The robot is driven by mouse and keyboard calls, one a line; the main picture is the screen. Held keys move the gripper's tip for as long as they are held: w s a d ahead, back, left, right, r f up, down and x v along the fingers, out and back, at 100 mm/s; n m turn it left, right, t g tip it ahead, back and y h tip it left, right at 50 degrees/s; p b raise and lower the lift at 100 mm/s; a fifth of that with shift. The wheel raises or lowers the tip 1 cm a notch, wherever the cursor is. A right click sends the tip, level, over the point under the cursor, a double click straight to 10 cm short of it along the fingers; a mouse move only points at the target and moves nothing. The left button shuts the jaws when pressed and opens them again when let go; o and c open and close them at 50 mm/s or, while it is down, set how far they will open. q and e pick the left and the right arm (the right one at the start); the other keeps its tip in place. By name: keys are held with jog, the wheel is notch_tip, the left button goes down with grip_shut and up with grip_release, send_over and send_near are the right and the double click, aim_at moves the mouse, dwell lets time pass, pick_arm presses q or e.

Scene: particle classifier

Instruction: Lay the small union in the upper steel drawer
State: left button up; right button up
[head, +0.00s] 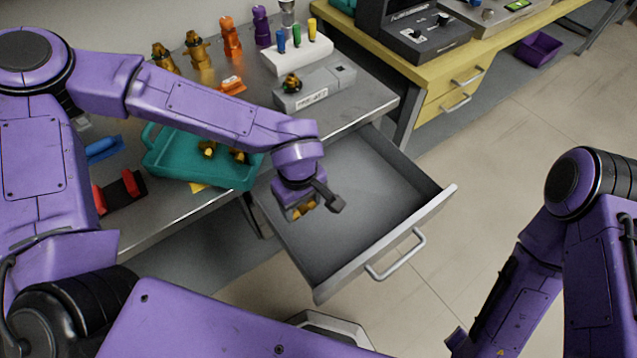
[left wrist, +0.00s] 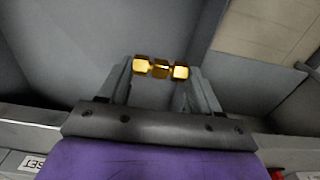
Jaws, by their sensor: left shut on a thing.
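The small union, a brass-coloured fitting (left wrist: 161,68), sits between the fingertips of my left gripper (left wrist: 160,80) in the left wrist view. In the head view the union (head: 303,209) shows under my left gripper (head: 300,205), over the left side of the open steel drawer (head: 372,185). The gripper is shut on the union. The drawer is pulled out from the steel bench, and its visible floor is empty. I cannot tell how high the union is above the drawer floor. My right arm shows at the right edge, but its gripper is not clearly visible.
A teal tray (head: 165,160) with brass fittings stands on the steel bench left of the drawer. A grey device (head: 318,88), a white block with coloured pegs (head: 297,55) and several coloured fittings stand farther back. A yellow bench (head: 440,62) is at the back right. Floor right of the drawer is clear.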

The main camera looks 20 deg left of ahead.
pick_arm(q)
jog(key=w+f, duration=0.2)
jog(key=w, duration=0.1)
jog(key=w+f, duration=0.5)
jog(key=shift+w+a, duration=0.3)
jog(key=f, duration=0.3)
jog(key=shift+w+f, duration=0.2)
jog(key=shift+w, duration=0.1)
jog(key=shift+f, duration=0.3)
jog(key=o, duration=1.1)
jog(key=shift+f, duration=0.15)
notch_tip(320, 180, up, 12)
jog(key=shift+r, duration=0.2)
jog(key=shift+r+p, duration=0.1)
jog(key=shift+p, duration=0.2)
